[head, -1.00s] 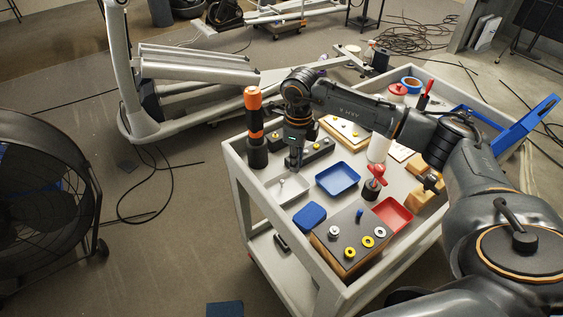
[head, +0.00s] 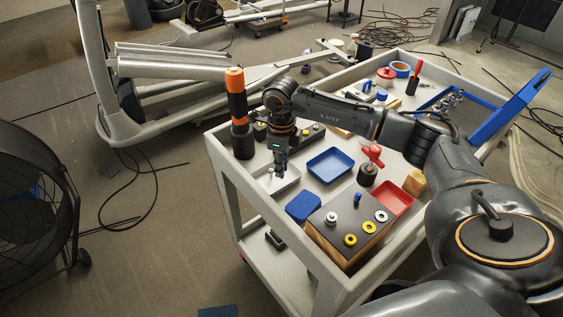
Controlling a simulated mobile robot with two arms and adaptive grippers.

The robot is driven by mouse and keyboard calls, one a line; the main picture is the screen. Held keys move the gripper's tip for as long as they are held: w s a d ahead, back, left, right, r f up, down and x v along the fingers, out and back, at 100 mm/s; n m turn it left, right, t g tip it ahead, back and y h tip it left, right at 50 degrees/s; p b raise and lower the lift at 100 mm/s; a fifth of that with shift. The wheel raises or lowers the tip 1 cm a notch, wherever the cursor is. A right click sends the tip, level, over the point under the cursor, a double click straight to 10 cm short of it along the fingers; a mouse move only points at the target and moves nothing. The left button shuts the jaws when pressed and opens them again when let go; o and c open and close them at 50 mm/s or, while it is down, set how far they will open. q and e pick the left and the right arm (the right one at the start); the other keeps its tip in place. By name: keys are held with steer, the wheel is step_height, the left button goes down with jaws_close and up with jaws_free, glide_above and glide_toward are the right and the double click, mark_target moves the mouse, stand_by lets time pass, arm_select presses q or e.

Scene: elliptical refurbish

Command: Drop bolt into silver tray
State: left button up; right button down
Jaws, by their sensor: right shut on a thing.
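The silver tray (head: 287,184) is a small, shallow, pale metal tray near the left end of the cart top, left of a blue tray (head: 330,166). My right gripper (head: 280,173) points down over the silver tray, with its fingertips close above or just within the rim. It is shut on the bolt, which is too small and too covered by the fingers to make out clearly. The gripper and wrist hide part of the tray's back side. My left gripper is not in view.
An orange and black tool (head: 237,105) stands upright just behind and left of the silver tray. A large fan (head: 35,195) stands at left.

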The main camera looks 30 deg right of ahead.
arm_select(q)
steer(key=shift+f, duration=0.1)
arm_select(e)
steer(key=shift+f, duration=0.15)
steer(key=c, duration=1.3)
jaws_free()
steer(key=shift+c, duration=0.2)
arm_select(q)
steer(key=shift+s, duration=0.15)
arm_select(e)
steer(key=shift+o, duration=0.4)
step_height(320, 180, up, 12)
